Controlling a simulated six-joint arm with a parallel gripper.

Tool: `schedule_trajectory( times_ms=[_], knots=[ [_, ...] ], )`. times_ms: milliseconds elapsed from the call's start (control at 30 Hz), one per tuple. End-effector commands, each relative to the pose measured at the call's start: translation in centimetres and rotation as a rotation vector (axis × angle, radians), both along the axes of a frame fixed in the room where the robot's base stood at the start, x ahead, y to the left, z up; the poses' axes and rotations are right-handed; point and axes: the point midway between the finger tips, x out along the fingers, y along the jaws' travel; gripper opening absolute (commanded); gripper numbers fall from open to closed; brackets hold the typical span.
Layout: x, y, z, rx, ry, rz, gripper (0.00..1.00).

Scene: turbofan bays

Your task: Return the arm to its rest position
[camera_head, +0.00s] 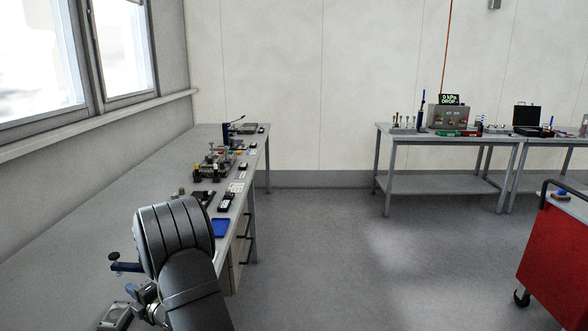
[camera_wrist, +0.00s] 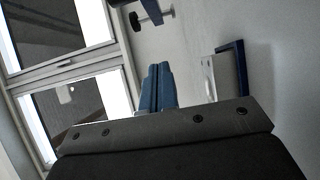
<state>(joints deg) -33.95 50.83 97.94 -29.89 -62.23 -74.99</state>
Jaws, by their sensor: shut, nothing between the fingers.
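My gripper (camera_wrist: 157,88) shows in the wrist view as two blue fingers lying side by side. It is shut and empty. In the camera_head view my dark grey arm stands at the lower left, in front of the long bench (camera_head: 95,225). Nothing touches the fingers.
The long bench carries several small devices and a blue tray (camera_head: 220,227) along its right edge. A second bench (camera_head: 445,137) with instruments stands at the far wall. A red cart (camera_head: 555,260) is at the right. The middle floor is clear.

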Motion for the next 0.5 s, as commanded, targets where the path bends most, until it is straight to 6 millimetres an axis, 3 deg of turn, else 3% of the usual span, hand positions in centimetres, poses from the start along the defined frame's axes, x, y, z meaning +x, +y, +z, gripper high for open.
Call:
schedule_trajectory(
  times_ms=[167,367,500],
  knots=[
    [2.7,2.0,0.0,0.001,-0.002,0.001,0.00],
    [6.1,1.9,0.0,0.000,-0.001,-0.002,0.00],
    [4.8,1.3,0.0,-0.001,0.000,0.000,0.00]
  ],
)
